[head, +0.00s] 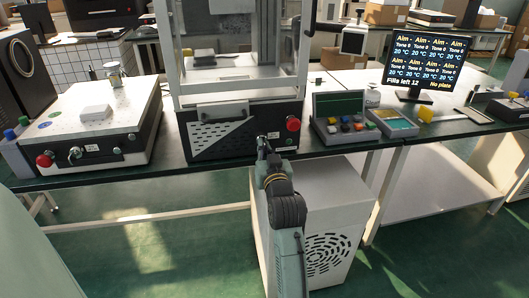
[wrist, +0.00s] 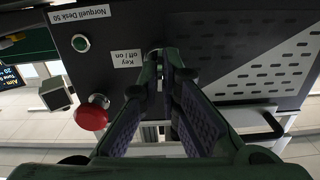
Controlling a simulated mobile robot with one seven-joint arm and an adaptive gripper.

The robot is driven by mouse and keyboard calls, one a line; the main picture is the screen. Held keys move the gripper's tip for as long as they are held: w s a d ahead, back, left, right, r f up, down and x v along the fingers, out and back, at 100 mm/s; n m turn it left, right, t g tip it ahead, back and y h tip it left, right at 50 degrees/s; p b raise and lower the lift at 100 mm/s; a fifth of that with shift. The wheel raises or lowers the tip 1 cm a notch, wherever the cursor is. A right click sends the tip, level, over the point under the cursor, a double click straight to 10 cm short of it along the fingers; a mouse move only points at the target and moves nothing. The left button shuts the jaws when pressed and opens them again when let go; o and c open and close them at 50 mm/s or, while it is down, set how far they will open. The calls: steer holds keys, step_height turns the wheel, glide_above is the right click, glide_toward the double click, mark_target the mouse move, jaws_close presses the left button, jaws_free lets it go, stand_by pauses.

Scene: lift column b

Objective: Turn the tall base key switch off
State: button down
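The tall base is the dark front panel (head: 218,138) under the tall clear-walled machine. Its key switch (wrist: 154,51) is mostly hidden behind my fingertips in the wrist view, with only a bit of metal rim showing. The upside-down label (wrist: 127,58) beside it reads "Key off | on". My gripper (wrist: 164,62) has its fingertips drawn close together at the switch, seemingly shut on the key. The key itself and its turn angle are hidden. In the head view my gripper (head: 262,140) reaches the panel's lower right and covers the switch.
A red stop button (wrist: 92,117) and a green button (wrist: 80,43) sit near the switch. A handle (wrist: 262,130) sticks out on the panel's other side. A low white machine (head: 85,120) with its own key stands left; a keypad device (head: 339,117) stands right.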

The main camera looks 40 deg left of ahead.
steer(key=shift+n, duration=0.6)
steer(key=c, duration=1.8)
jaws_free()
steer(key=v, duration=1.2)
